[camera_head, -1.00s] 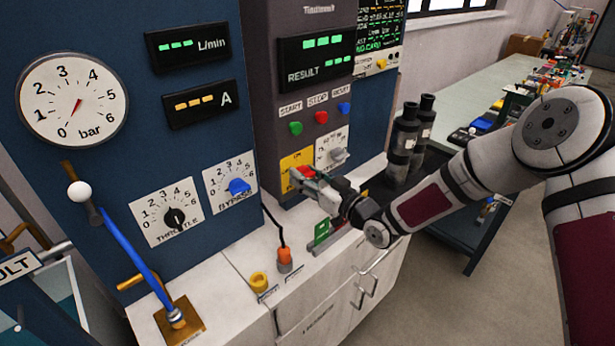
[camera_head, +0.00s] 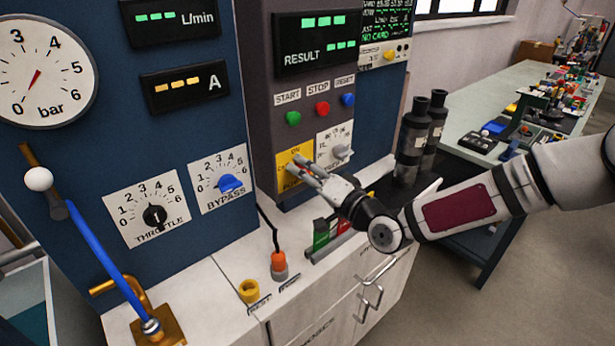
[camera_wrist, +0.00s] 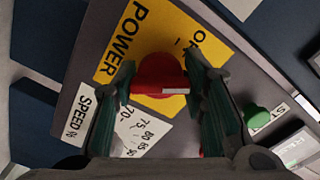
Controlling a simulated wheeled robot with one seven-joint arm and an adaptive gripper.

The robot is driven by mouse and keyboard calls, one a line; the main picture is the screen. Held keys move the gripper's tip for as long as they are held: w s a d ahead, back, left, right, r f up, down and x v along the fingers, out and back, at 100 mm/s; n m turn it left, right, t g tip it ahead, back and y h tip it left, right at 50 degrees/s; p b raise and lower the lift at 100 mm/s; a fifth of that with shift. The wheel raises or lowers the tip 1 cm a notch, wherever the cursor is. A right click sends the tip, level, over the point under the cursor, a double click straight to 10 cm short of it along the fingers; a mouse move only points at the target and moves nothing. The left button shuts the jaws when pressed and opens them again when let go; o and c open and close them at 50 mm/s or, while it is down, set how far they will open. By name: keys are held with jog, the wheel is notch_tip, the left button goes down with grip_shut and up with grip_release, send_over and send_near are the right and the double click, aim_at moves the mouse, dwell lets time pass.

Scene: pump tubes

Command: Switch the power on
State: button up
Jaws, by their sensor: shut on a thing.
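The power switch is a red knob (camera_wrist: 158,72) on a yellow plate (camera_wrist: 118,62) marked POWER in the wrist view. A pale mark shows on the knob's near edge. The yellow plate also shows in the head view (camera_head: 294,155), below the start button. My gripper (camera_wrist: 160,88) has its two green-padded fingers on either side of the knob and is shut on it. In the head view my gripper (camera_head: 299,170) reaches the plate from the lower right and hides most of the knob. The plate's lettering is partly covered, so the knob's setting cannot be told.
Start, stop and reset buttons (camera_head: 322,109) sit above the plate. A speed dial (camera_head: 341,151) is close on its right. Black cylinders (camera_head: 420,135) stand right of the panel. A cable with an orange plug (camera_head: 278,262) rises from the counter below.

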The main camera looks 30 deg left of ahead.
jog(key=m+b, duration=0.2)
jog(key=m, duration=0.4)
jog(key=shift+m, duration=0.4)
dwell(0.3)
jog(key=o, duration=1.2)
jog(key=v, duration=1.2)
jog(key=shift+f, duration=0.1)
